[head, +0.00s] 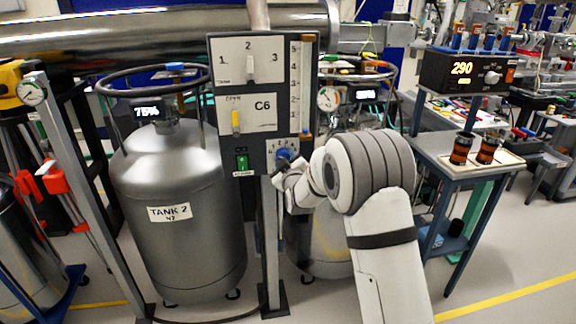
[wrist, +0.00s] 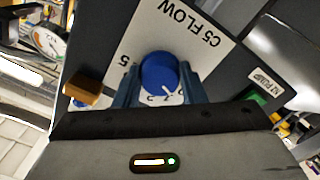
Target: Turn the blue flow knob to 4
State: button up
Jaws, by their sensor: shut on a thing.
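The blue flow knob (head: 284,154) sits low on the grey control panel, with a white number scale above it. In the wrist view the blue knob (wrist: 158,70) shows close up below an upside-down "C5 FLOW" label (wrist: 183,32). My gripper (wrist: 160,84) is shut on the knob, one finger on each side. The knob's white pointer line faces the lower right of the wrist view, near small digits that I cannot read surely. A "5" shows left of the knob. In the head view my gripper (head: 287,166) reaches the knob from the right.
A green switch (head: 242,162) is left of the knob, and a C6 plate with a yellow lever (head: 236,121) is above it. A selector marked 1, 2, 3 (head: 250,67) is at the panel top. TANK 2 (head: 172,190) stands left; a small table (head: 455,170) stands right.

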jog(key=shift+r+m+b, duration=0.15)
jog(key=shift+m+b, duration=5.35)
jog(key=shift+b, duration=0.05)
jog(key=shift+r+m+b, duration=0.1)
jog(key=shift+m+b, duration=5.4)
jog(key=shift+b, duration=0.05)
jog(key=o, duration=1)
jog(key=shift+a+f, duration=0.1)
jog(key=v, duration=0.7)
jog(key=shift+s+p, duration=0.4)
